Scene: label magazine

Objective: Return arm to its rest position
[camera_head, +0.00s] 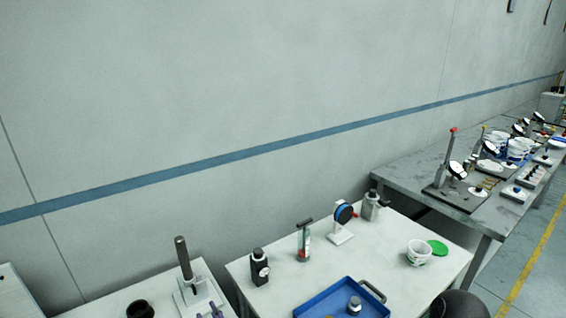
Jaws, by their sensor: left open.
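I cannot make out either of my grippers in the head view. The work table (295,287) with the blue tray (310,308) stands at the lower middle. A grey metal part (354,304) sits in the tray, and a yellow piece shows beside it at the bottom edge. A dark rounded shape (460,304) is cut off by the bottom edge at the right; I cannot tell what it is.
On the table stand a black device (259,267), a small hand pump (304,241), a blue-faced reel on a stand (342,221), a metal canister (371,204), a white tub (418,252) and a green lid (438,247). A cluttered grey bench (412,170) stands beyond.

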